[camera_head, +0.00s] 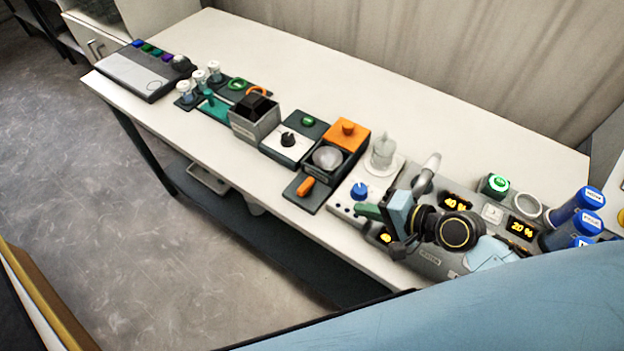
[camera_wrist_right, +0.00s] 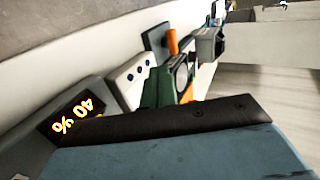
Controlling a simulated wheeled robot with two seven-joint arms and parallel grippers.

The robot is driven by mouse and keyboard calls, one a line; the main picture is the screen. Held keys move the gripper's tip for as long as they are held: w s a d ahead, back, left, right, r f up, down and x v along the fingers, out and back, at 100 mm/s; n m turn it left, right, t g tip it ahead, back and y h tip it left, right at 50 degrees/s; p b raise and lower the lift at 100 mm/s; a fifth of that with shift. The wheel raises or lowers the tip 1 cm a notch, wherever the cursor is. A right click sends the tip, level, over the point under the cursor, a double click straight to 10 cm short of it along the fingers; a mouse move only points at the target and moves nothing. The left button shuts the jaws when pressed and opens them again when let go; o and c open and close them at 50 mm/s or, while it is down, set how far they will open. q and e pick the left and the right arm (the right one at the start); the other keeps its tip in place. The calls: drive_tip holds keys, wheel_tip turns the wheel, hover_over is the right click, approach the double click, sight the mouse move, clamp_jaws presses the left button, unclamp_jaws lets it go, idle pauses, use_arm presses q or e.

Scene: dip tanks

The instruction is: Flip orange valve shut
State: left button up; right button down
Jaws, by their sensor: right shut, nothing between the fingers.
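In the head view a short orange lever (camera_head: 306,187) lies on a dark plate at the table's front edge, before a round glass-topped unit (camera_head: 327,157). Behind it is an orange block with a knob (camera_head: 347,131). Which of these is the valve is not labelled. My right gripper (camera_head: 364,211) is shut and empty, to the right of the lever and apart from it, over the front of the white panel. In the wrist view its green fingers (camera_wrist_right: 165,92) cover part of the units beyond, and orange parts (camera_wrist_right: 171,41) show past them. My left gripper is not in view.
The white panel with a blue knob (camera_head: 360,190) is beside my right gripper. A grey console with a 40 % display (camera_head: 456,202) lies under my right arm. Blue-capped bottles (camera_head: 578,207) stand at the right. The table's back strip is clear.

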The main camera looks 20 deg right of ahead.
approach(306, 192)
drive_tip(key=f, duration=0.2)
drive_tip(key=shift+w+a+f, duration=0.25)
drive_tip(key=shift+w+f, duration=0.15)
drive_tip(key=w+a, duration=0.2)
drive_tip(key=shift+w+a+f, duration=0.15)
drive_tip(key=shift+w, duration=0.2)
drive_tip(key=shift+w+a, duration=0.3)
drive_tip(key=shift+w, duration=0.1)
use_arm(q)
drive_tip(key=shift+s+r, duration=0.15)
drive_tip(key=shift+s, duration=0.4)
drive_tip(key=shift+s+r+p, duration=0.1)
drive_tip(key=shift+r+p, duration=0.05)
drive_tip(key=shift+p, duration=0.15)
use_arm(e)
drive_tip(key=shift+w+a+m, duration=0.1)
drive_tip(key=shift+a+m, duration=0.05)
drive_tip(key=shift+m, duration=0.15)
